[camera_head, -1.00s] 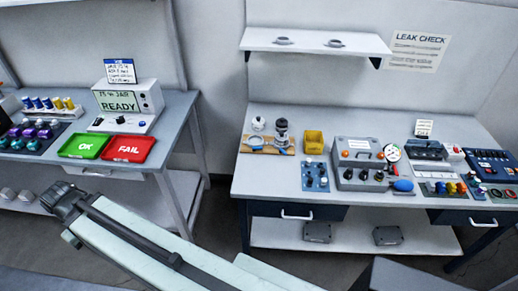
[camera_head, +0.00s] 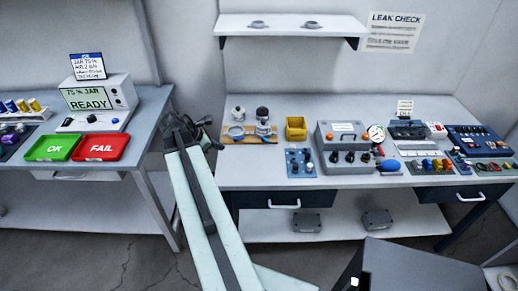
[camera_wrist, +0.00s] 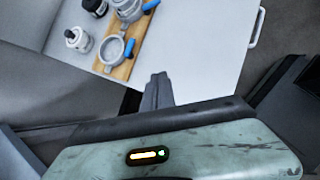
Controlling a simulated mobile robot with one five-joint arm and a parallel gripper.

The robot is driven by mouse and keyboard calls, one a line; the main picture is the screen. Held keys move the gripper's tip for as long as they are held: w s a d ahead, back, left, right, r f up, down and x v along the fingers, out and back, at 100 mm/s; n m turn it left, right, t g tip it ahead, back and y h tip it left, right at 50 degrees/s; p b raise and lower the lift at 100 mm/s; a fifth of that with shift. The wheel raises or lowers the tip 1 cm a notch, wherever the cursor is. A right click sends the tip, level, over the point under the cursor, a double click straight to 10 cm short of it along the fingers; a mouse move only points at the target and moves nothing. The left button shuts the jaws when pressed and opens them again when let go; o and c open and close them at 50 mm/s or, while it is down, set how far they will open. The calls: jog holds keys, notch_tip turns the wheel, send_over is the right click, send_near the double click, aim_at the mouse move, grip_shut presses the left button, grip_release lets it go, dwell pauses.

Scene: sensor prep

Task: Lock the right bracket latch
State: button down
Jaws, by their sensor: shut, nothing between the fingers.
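A wooden board (camera_head: 250,139) lies at the left end of the right bench and shows in the wrist view (camera_wrist: 123,72). It carries two grey ring brackets with blue levers. The right bracket (camera_wrist: 127,12) is at the top of the wrist view, its blue lever (camera_wrist: 151,5) partly cut off by the frame edge. The left bracket (camera_wrist: 113,50) is an empty-looking ring with a blue lever (camera_wrist: 129,48). Whether either latch is locked, I cannot tell. My gripper (camera_wrist: 158,80) is shut and empty, apart from the board; in the head view it is left of it.
A white-and-grey part (camera_wrist: 78,39) and a dark-topped part (camera_wrist: 95,6) stand behind the brackets. A yellow bin (camera_head: 296,128), a blue knob panel (camera_head: 300,163) and a grey test box (camera_head: 345,145) stand further right. A drawer handle (camera_wrist: 257,28) sticks out at the bench front.

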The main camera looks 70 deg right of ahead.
aim_at(266, 141)
jog(key=s+d+n+g, duration=0.1)
jog(key=s+d, duration=0.4)
jog(key=s, duration=0.1)
jog(key=shift+s+r+n+h, duration=0.25)
jog(key=shift+r+n+h, duration=0.05)
jog(key=shift+r+n, duration=0.1)
jog(key=shift+d, duration=0.1)
jog(key=b+x, duration=0.8)
jog(key=x, duration=0.2)
jog(key=shift+s+f, duration=0.1)
jog(key=shift+f, duration=0.35)
jog(key=shift+s+d+r+p, duration=0.15)
jog(key=shift+s+d+r, duration=0.1)
jog(key=shift+s+d, duration=0.25)
jog(key=shift+s+d+r+p, duration=0.15)
jog(key=shift+s+d+r, duration=0.1)
jog(key=shift+d, duration=0.4)
jog(key=shift+s+d, duration=0.35)
jog(key=shift+d, duration=0.15)
